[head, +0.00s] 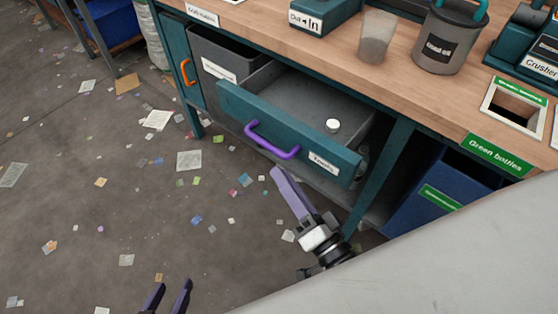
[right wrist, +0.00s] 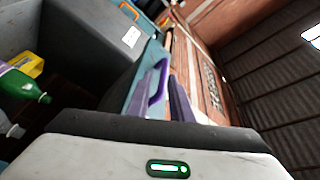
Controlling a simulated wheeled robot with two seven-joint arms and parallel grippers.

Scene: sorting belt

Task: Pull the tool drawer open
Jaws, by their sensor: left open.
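The drawer (head: 235,102) under the workbench stands pulled out, its grey inside showing. Its teal front carries a purple bar handle (head: 270,142) and a white label that is too small to read surely. A small round white item (head: 333,125) lies inside. My right gripper (head: 282,178) is just below and in front of the handle, seemingly apart from it. Its purple fingers overlap in the head view, so the gap between them is hidden. The handle also shows in the right wrist view (right wrist: 158,82), beside a purple finger. My left gripper (head: 170,296) is open and empty at the bottom edge, over the floor.
The wooden bench top (head: 300,38) holds a grey bucket (head: 450,40), a clear cup (head: 375,38) and teal machines. A blue bin (head: 425,195) labelled for green bottles stands right of the drawer. Scraps litter the open floor (head: 90,190) at left.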

